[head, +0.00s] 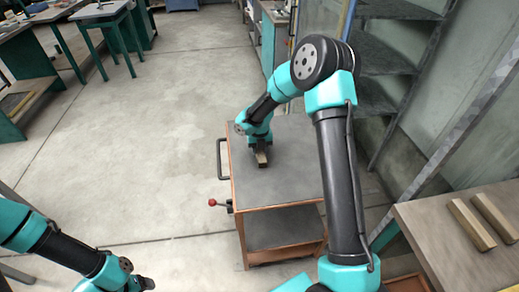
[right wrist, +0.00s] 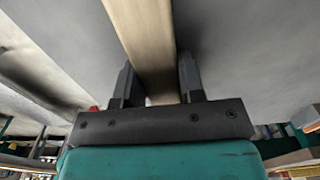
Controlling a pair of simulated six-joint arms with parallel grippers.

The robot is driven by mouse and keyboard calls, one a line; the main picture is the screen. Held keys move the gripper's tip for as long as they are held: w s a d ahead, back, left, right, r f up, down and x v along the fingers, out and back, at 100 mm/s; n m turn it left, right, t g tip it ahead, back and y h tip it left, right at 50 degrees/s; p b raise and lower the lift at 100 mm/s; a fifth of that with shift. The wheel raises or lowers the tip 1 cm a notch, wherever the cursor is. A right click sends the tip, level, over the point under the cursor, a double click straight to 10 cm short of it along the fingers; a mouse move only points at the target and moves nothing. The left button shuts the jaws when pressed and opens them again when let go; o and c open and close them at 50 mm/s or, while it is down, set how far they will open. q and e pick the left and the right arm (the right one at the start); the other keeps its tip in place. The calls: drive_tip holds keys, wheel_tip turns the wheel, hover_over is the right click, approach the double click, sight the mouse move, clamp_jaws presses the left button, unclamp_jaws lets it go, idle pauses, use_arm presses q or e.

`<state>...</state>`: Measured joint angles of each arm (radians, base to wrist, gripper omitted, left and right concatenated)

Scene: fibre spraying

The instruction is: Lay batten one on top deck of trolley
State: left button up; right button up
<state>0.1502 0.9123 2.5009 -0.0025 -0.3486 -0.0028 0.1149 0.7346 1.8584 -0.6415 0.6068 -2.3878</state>
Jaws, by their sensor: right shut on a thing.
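The trolley (head: 300,170) stands in the middle of the head view, with a grey top deck, a lower shelf and a handle on its left side. My right gripper (head: 262,150) is over the top deck, near its left part. In the right wrist view my right gripper (right wrist: 156,88) is shut on a pale wooden batten (right wrist: 146,30). The batten's end shows in the head view (head: 262,159), at or just above the deck; I cannot tell whether it touches. My left gripper (head: 142,284) is at the bottom left, away from the trolley, its fingers too small to read.
Two more battens (head: 471,225) lie on a bench (head: 430,225) at the right. A grey shelf rack (head: 400,60) stands behind it. A red-knobbed lever (head: 213,202) sticks out from the trolley's left side. The rest of the deck and the floor to its left are clear.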

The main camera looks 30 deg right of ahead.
drive_tip(key=shift+f, duration=0.15)
drive_tip(key=o, duration=0.9)
drive_tip(key=shift+o, duration=0.2)
wheel_tip(320, 180, up, 12)
idle(0.6)
